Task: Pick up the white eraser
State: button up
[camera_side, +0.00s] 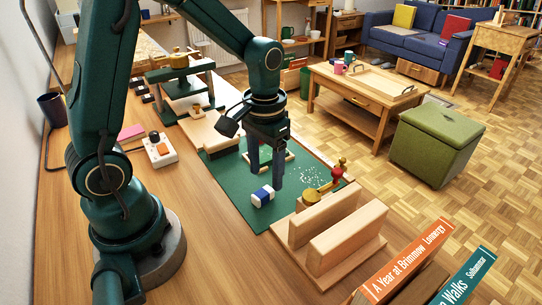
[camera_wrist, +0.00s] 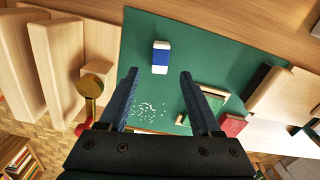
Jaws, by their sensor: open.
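The white eraser (camera_side: 262,195) has a blue sleeve and lies on the green mat (camera_side: 235,191), near the mat's front left part in the side view. In the wrist view the eraser (camera_wrist: 160,57) lies beyond my fingertips, between their lines, with clear mat around it. My gripper (camera_side: 266,178) points down above the mat, and its fingers are apart with nothing between them. In the wrist view my gripper (camera_wrist: 157,75) shows two dark blue fingers spread wide. The exact height of the fingertips above the mat is hard to tell.
A wooden stand with upright boards (camera_side: 345,237) is right of the eraser. A brass and red tool (camera_side: 338,170) and white crumbs (camera_side: 313,177) are near the mat's far right edge. A small framed slate (camera_wrist: 213,101) lies on the mat. Mat around the eraser is free.

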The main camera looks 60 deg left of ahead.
aim_at(266, 190)
jog(key=shift+f, duration=2.05)
grip_shut()
jog(key=shift+r, duration=0.1)
jog(key=shift+r, duration=0.4)
notch_tip(266, 190, up, 4)
jog(key=shift+f, duration=0.25)
jog(key=s+a+r, duration=0.5)
jog(key=a+r, duration=0.1)
jog(key=a, duration=0.4)
jog(key=shift+s+r, duration=0.3)
jog(key=shift+s, duration=0.1)
jog(key=shift+a, duration=0.1)
